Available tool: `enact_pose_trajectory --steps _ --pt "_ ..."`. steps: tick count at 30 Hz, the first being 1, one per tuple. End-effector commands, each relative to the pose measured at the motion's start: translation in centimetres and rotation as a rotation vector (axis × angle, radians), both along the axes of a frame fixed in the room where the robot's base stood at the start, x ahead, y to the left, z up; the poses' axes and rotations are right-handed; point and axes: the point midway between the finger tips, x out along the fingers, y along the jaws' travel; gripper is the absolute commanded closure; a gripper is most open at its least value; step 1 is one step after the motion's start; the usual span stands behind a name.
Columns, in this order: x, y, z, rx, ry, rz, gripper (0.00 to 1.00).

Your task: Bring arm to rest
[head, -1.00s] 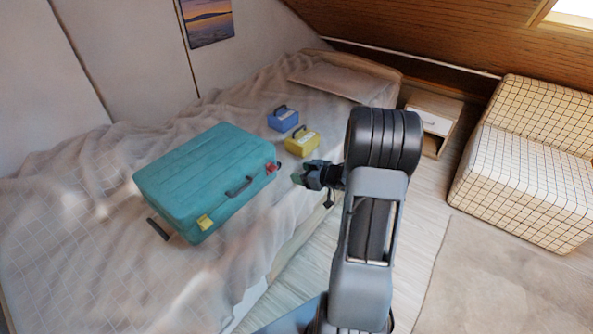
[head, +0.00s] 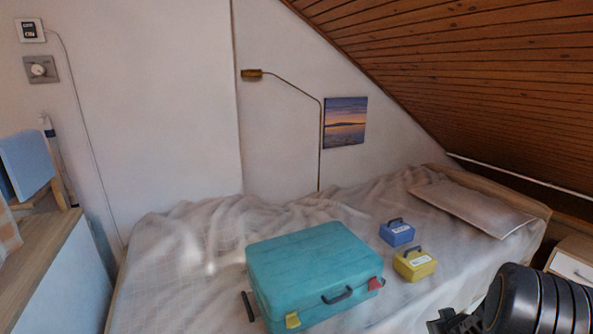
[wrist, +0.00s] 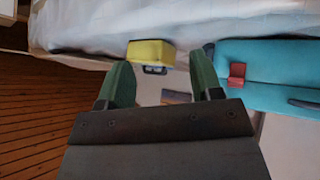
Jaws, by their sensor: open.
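My gripper (wrist: 163,88) is open and empty in the wrist view, with its two green fingers spread apart. Nothing lies between the fingers; the yellow box (wrist: 152,53) shows beyond them. In the head view my arm is at the lower right corner, and the gripper's fingertips are cut off or hidden there. The arm is in front of the bed's near side, to the right of the teal suitcase (head: 312,268).
The suitcase lies closed on the bed (head: 180,262). The yellow box (head: 415,264) and a blue box (head: 397,232) stand on the bed to its right. A pillow (head: 472,207) lies at the far end. A nightstand (head: 572,265) is at the right edge.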

Motion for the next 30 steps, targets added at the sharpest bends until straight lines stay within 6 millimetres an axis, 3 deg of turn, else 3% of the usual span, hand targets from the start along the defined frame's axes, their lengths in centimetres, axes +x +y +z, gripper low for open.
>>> enact_pose_trajectory --steps 1,5,12,18,24,30 --pt "-1.1 0.0 2.7 -0.037 0.071 -0.076 0.40" --pt "-5.2 2.3 8.5 -0.052 0.274 -0.249 0.40" --pt "-12.3 13.9 20.8 0.135 0.533 -0.307 0.40" --pt "-15.2 21.4 28.9 0.254 0.523 -0.195 0.40" --pt "-15.5 24.3 34.0 0.244 0.419 -0.082 0.40" --pt "-15.5 25.0 34.8 0.237 0.405 -0.048 0.40"
